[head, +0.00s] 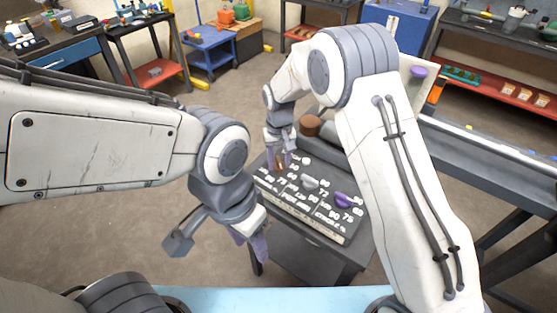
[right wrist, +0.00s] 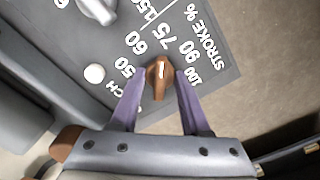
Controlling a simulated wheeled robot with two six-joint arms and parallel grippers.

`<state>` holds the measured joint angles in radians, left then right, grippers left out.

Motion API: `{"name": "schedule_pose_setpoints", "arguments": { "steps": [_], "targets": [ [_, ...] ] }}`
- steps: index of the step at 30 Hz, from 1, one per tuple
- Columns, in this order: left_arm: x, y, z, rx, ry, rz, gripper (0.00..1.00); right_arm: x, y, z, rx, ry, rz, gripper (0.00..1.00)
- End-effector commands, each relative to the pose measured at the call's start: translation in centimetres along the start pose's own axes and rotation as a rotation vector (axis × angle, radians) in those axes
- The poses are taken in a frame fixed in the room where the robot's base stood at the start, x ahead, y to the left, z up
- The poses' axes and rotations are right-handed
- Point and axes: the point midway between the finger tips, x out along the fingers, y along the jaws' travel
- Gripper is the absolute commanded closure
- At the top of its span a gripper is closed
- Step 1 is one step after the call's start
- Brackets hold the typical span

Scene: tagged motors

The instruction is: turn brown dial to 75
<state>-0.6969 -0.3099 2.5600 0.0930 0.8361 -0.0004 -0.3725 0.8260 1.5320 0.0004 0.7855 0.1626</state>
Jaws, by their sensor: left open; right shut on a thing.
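The brown dial (right wrist: 159,80) sits on a dark panel (right wrist: 98,45) with white numerals around it. In the right wrist view its white mark points up, roughly at the 75, between the 60 and the 90. My right gripper (right wrist: 160,74) has one purple finger on each side of the dial and is shut on it. In the head view the brown dial (head: 280,167) shows only partly between the fingers of my right gripper (head: 281,163). My left gripper (head: 218,242) is open and empty, left of the panel and nearer to me.
The panel also bears a grey dial (head: 310,183), a purple dial (head: 344,200) and a white round knob (right wrist: 94,74). A brown cylinder (head: 310,125) stands behind the panel. Workbenches and a blue cart (head: 211,44) stand farther back, with open floor between.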

Motion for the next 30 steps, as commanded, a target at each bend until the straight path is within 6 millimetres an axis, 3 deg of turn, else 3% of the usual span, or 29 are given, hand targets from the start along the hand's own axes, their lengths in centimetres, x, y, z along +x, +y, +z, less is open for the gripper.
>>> {"name": "schedule_pose_setpoints", "arguments": {
  "steps": [19,20,21,30],
  "targets": [
    [-0.10,0.01,0.00,0.000,0.000,0.000,0.50,-0.24,0.09,-0.38,0.053,0.012,0.000,1.00],
    [-0.10,0.01,0.00,0.000,0.000,0.000,0.50,-0.24,0.09,-0.38,0.053,0.012,0.000,0.42],
    [-0.10,0.01,0.00,0.000,0.000,0.000,0.50,-0.22,0.08,-0.35,0.053,0.012,0.000,0.27],
    [-0.09,0.01,-0.01,0.000,0.000,0.000,0.50,-0.11,0.03,-0.15,0.052,0.005,0.000,0.24]
  ]
}}
